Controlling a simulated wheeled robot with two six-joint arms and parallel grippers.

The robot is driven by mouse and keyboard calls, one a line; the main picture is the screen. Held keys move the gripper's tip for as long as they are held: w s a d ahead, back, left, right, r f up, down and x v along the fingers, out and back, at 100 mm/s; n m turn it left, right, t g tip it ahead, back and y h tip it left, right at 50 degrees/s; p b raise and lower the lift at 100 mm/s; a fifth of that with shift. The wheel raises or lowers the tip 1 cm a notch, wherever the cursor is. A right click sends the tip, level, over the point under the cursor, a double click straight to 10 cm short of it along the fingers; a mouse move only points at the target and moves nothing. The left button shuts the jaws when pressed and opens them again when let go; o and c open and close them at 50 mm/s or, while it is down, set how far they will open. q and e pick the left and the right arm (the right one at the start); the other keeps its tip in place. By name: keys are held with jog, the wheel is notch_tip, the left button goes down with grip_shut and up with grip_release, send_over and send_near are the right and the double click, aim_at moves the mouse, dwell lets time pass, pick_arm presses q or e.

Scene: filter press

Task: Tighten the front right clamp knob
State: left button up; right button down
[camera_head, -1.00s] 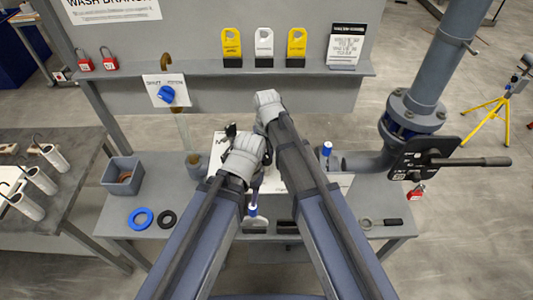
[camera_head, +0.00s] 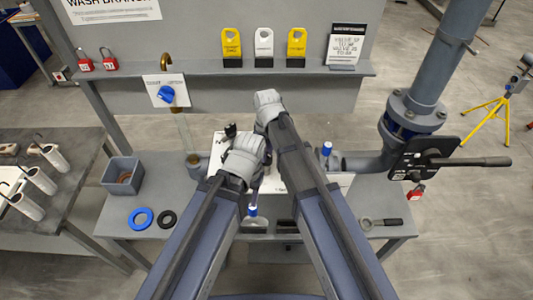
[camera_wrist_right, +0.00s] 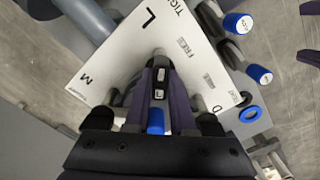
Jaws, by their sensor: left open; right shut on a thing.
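In the head view my two arms reach over the press, with a white lettered plate (camera_head: 217,152) under them. The plate also shows in the right wrist view (camera_wrist_right: 125,50). My right gripper (camera_wrist_right: 157,88) is shut on a blue knob (camera_wrist_right: 155,121). That knob is mostly covered by the gripper, and its corner cannot be told surely. My left gripper (camera_head: 243,160) is open and beside the right arm, lower in the head view; its fingertips are largely hidden. Other blue-topped knobs stand at the right (camera_head: 326,148) and at the front (camera_head: 252,210).
A grey bin (camera_head: 122,175), a blue ring (camera_head: 141,218) and a black ring (camera_head: 167,219) are on the bench's left. A flanged pipe (camera_head: 411,110) with a lever (camera_head: 470,161) rises at the right.

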dwell(0.5)
jog(key=c, duration=0.8)
grip_release()
jog(key=shift+o, duration=0.2)
jog(key=shift+r, duration=0.15)
notch_tip(320, 180, up, 8)
jog(key=p, duration=0.8)
jog(key=shift+f, duration=0.2)
jog(key=shift+f, duration=0.1)
